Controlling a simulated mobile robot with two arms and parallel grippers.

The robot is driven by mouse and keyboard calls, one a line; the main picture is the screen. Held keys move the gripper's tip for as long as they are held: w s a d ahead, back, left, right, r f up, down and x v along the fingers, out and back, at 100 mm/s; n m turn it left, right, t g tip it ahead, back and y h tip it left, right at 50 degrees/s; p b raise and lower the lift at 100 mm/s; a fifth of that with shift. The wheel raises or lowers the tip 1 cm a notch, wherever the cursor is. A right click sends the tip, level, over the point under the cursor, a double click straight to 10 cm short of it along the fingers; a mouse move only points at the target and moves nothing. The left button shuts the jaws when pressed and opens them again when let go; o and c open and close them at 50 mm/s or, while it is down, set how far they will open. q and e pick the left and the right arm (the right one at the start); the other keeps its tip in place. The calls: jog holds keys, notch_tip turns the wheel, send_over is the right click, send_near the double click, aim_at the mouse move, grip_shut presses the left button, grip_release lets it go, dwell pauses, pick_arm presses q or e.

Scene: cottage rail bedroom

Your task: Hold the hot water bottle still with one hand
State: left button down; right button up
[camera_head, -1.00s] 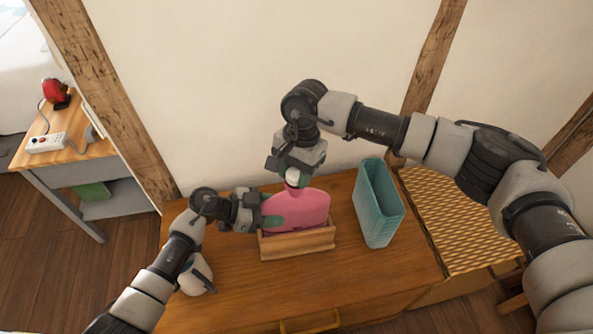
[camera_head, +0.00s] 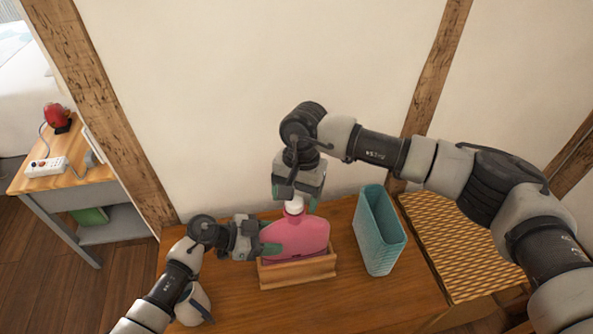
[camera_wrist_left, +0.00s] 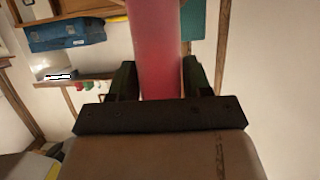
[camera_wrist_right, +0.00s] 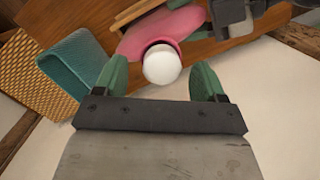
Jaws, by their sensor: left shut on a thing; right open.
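The pink hot water bottle (camera_head: 300,238) stands upright in a wooden holder (camera_head: 298,272) on the dresser. My left gripper (camera_head: 272,248) is shut on the bottle's body from the left side. In the left wrist view the bottle (camera_wrist_left: 157,50) fills the space between the fingers (camera_wrist_left: 160,85). My right gripper (camera_head: 295,200) is open above the bottle, pointing down at its white cap (camera_head: 295,206). In the right wrist view the cap (camera_wrist_right: 162,65) lies between and just beyond the open green fingertips (camera_wrist_right: 160,80).
A teal basket (camera_head: 378,235) stands on the dresser (camera_head: 350,297) right of the holder. A woven-topped piece (camera_head: 455,245) is further right. The wall is close behind. A side table with a white power strip (camera_head: 46,166) and a red object (camera_head: 57,116) is at far left.

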notch_tip(320, 180, up, 11)
jog(key=n+t, duration=0.1)
jog(key=n, duration=1.1)
jog(key=shift+s+d+h, duration=0.15)
jog(key=shift+s+h, duration=0.05)
jog(key=shift+h, duration=0.2)
jog(key=shift+f, duration=0.2)
jog(key=f, duration=1.1)
jog(key=shift+s+a+f, duration=0.15)
jog(key=shift+a+f, duration=0.05)
jog(key=shift+f, duration=0.2)
